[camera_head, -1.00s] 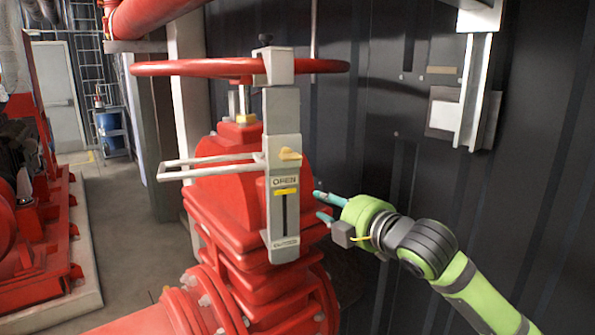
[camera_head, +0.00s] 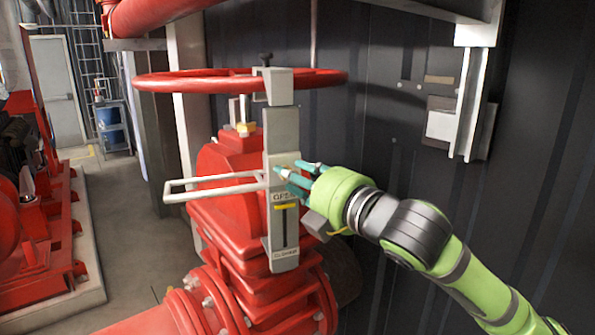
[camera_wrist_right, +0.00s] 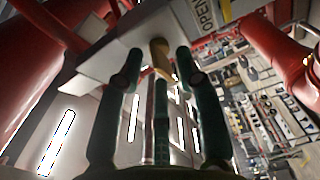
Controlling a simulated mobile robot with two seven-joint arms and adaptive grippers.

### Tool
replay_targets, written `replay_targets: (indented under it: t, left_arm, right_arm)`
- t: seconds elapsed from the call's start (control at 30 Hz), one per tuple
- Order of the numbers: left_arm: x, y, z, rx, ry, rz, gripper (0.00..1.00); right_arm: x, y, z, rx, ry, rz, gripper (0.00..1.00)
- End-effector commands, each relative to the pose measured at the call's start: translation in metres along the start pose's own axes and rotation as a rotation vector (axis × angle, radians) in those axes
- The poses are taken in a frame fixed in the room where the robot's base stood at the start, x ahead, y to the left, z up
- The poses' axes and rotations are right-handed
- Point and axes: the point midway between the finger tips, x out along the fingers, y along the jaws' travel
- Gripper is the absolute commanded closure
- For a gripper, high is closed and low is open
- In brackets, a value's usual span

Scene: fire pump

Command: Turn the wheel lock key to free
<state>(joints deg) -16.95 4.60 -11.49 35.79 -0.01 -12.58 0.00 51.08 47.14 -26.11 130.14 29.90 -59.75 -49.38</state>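The yellow wheel lock key (camera_wrist_right: 160,58) sticks out from a grey lock plate (camera_head: 282,130) on the red valve, just above the OPEN label. In the head view the fingers mostly cover the key. My right gripper (camera_head: 298,176) is at the key, coming from the right. In the right wrist view its teal fingers (camera_wrist_right: 160,80) are spread, with the key between the two upper fingertips. A gap seems to show beside the key; I cannot tell if a finger touches it. My left gripper is not in view.
The red handwheel (camera_head: 200,83) spans above the plate. A pale handle bar (camera_head: 212,188) juts left from it. The red valve body (camera_head: 232,212) stands behind. A dark wall (camera_head: 400,130) with a metal bracket (camera_head: 472,100) is close on the right.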

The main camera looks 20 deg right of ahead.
Motion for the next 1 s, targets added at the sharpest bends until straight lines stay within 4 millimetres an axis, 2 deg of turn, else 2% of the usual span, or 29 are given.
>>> replay_targets:
  t: [0.2,0.3,0.67,1.0]
  left_arm:
    - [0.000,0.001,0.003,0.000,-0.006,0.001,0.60]
    - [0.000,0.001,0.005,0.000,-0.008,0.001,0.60]
    - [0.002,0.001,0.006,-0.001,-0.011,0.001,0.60]
    - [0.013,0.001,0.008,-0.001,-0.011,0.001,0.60]
  right_arm:
    - [0.000,-0.001,0.000,0.000,0.000,0.000,0.64]
    - [0.000,-0.001,0.000,0.001,0.000,0.000,1.00]
    - [0.000,-0.001,0.000,0.016,0.000,0.005,1.00]
    - [0.000,-0.004,0.000,0.179,0.002,0.059,1.00]
